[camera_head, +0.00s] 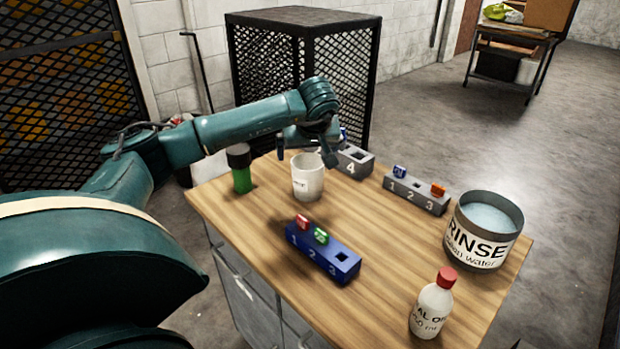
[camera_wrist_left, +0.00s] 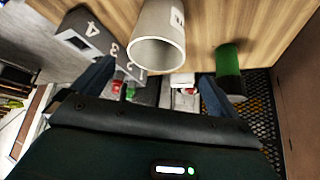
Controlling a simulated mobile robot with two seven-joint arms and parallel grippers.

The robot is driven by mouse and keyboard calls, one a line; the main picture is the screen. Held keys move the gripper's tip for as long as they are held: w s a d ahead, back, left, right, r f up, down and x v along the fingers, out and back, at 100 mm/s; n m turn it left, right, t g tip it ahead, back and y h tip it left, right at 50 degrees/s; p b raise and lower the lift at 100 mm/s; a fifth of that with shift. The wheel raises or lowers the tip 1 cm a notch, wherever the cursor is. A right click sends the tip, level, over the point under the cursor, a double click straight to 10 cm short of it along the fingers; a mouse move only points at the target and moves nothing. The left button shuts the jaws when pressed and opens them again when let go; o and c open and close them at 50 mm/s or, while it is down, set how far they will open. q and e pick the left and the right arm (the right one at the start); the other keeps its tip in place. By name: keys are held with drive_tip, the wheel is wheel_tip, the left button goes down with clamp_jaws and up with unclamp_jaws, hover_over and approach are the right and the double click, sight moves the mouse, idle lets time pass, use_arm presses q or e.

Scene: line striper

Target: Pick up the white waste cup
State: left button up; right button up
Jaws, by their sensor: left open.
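The white waste cup (camera_head: 308,182) stands upright on the wooden table, near its far left side. Part of its label shows. In the left wrist view the cup (camera_wrist_left: 160,42) shows its round rim above the gap between my fingers. My left gripper (camera_head: 306,152) is open, with its fingers at the height of the cup's rim or a little above, on the cup's far side. In the left wrist view the open fingers of my left gripper (camera_wrist_left: 155,88) are spread with nothing held between them. Whether they touch the cup cannot be told. My right gripper is not in view.
A green bottle with a black lid (camera_head: 241,170) stands close left of the cup. A blue numbered block (camera_head: 325,255) lies in front. Grey numbered blocks (camera_head: 415,195) lie behind right. A rinse tin (camera_head: 485,232) and a red-capped bottle (camera_head: 432,305) stand at the right.

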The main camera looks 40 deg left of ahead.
sight(307, 165)
use_arm(q)
drive_tip(key=x, duration=0.7)
drive_tip(key=shift+w+d+f+p, duration=0.15)
drive_tip(key=shift+d+f+p, duration=0.15)
drive_tip(key=shift+p, duration=0.1)
drive_tip(key=shift+w+a+f, duration=0.2)
drive_tip(key=shift+a+f, duration=0.05)
drive_tip(key=shift+f, duration=0.15)
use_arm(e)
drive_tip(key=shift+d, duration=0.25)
use_arm(q)
drive_tip(key=shift+c, duration=0.6)
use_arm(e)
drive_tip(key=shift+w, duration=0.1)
use_arm(q)
drive_tip(key=c, duration=0.9)
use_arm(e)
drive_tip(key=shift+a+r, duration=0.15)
use_arm(q)
drive_tip(key=shift+c, duration=0.2)
